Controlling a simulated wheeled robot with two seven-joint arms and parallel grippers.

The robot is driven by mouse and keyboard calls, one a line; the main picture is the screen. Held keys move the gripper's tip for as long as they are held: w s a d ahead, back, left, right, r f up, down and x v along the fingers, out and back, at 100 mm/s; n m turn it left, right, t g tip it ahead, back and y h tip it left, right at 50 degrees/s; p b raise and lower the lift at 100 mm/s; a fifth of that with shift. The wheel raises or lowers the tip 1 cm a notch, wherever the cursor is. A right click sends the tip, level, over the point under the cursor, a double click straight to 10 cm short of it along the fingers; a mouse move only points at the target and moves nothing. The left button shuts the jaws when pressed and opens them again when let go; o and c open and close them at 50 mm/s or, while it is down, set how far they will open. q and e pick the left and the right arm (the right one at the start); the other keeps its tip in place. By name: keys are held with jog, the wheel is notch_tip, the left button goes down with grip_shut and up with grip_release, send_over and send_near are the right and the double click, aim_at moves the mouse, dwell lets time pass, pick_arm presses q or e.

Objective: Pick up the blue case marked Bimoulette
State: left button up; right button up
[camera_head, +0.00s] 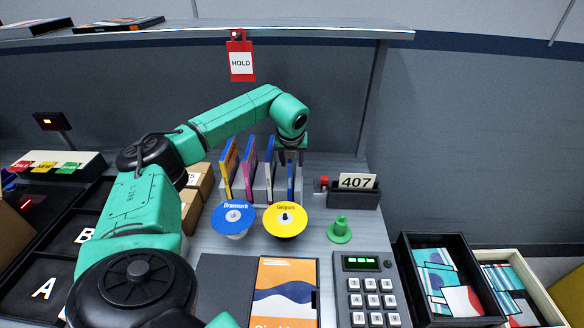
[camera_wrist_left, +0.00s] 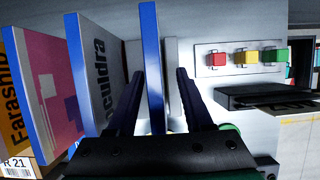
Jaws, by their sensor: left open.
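Several thin cases stand upright in a grey rack (camera_head: 262,192) in the head view. The rightmost blue case (camera_head: 291,178) stands a little apart from the others. My left gripper (camera_head: 289,158) is open over it. In the left wrist view this blue case (camera_wrist_left: 152,70) shows edge-on between the two open fingers (camera_wrist_left: 155,103), with gaps visible beside it. The name Bimoulette is not readable on any case. My right gripper is not in view.
A blue disc (camera_head: 233,217) and a yellow disc (camera_head: 285,219) sit in front of the rack. A 407 sign (camera_head: 357,181), green knob (camera_head: 340,230) and keypad (camera_head: 370,290) lie to the right. Brown boxes (camera_head: 191,210) stand to the left.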

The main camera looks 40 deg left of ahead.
pick_arm(q)
jog(key=shift+f, duration=0.3)
dwell(0.4)
grip_shut()
